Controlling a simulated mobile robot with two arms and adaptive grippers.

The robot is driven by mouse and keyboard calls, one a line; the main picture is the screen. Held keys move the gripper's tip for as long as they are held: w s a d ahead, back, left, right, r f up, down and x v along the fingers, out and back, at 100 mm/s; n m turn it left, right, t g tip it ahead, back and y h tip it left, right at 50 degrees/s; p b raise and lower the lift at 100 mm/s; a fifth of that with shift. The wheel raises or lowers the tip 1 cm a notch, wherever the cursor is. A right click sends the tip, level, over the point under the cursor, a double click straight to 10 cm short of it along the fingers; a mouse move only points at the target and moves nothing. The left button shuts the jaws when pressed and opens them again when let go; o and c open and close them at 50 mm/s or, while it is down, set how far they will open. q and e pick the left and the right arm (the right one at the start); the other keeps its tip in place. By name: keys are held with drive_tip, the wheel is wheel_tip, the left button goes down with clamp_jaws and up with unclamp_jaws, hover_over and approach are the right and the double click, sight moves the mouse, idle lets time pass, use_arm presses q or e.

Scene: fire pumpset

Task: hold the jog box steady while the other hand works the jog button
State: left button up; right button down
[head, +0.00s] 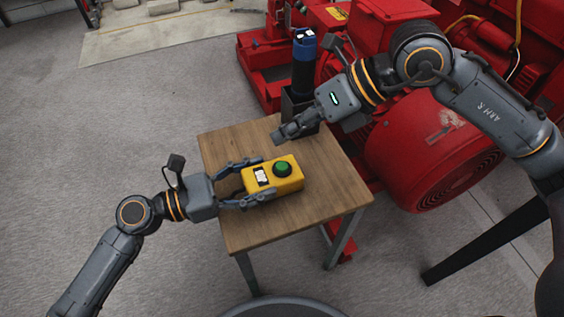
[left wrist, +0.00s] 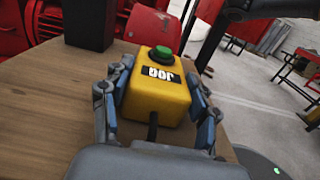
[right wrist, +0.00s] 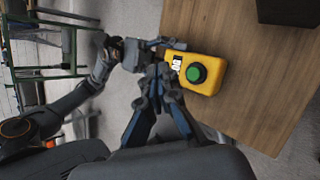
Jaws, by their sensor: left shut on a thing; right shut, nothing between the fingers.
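The yellow jog box (head: 260,188) sits on the wooden table, with the green jog button (head: 282,168) facing up. My left gripper (head: 254,181) is shut on the box, one finger along each side. In the left wrist view the jog box (left wrist: 155,95) lies between both fingers, its label and green button (left wrist: 160,53) showing. My right gripper (head: 280,137) is shut and empty, above the table behind the box and apart from it. In the right wrist view its closed fingers (right wrist: 160,75) show in front of the box, with the green button (right wrist: 196,73) beyond them to the right.
The wooden table (head: 315,205) has bare room right of the box. A dark holder (head: 297,106) with a blue and black cylinder (head: 304,62) stands at its back, close to my right gripper. The red pumpset (head: 420,150) stands directly behind and right of the table.

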use_arm(q)
drive_tip(key=o, duration=1.5)
drive_tip(key=shift+a, duration=0.1)
drive_tip(key=v, duration=1.2)
